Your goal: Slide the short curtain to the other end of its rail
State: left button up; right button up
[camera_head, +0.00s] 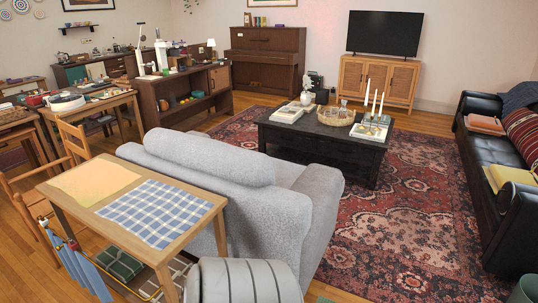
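A short blue curtain (88,274) hangs in folds at the left end of the small wooden table (130,245), below the tabletop. It is bunched toward the table's left corner, and its lower part reaches the bottom edge of the picture. A thin brass-coloured bar, perhaps its rail, shows in part below the table's front edge; I cannot trace its full length. Neither of my grippers is in view.
A yellow mat (94,183) and a blue checked cloth (155,212) lie on the tabletop. Folded green cloth (120,264) lies underneath. A wooden chair (75,140) stands behind at left. A grey sofa (250,180) stands close on the right.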

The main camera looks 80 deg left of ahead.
aim_at(80, 268)
jog(key=i+u, duration=0.15)
jog(key=u, duration=4)
jog(key=i+j+z, duration=0.2)
jog(key=z, duration=0.25)
jog(key=i+j+z, duration=0.2)
jog(key=z, duration=0.2)
jog(key=j, duration=0.1)
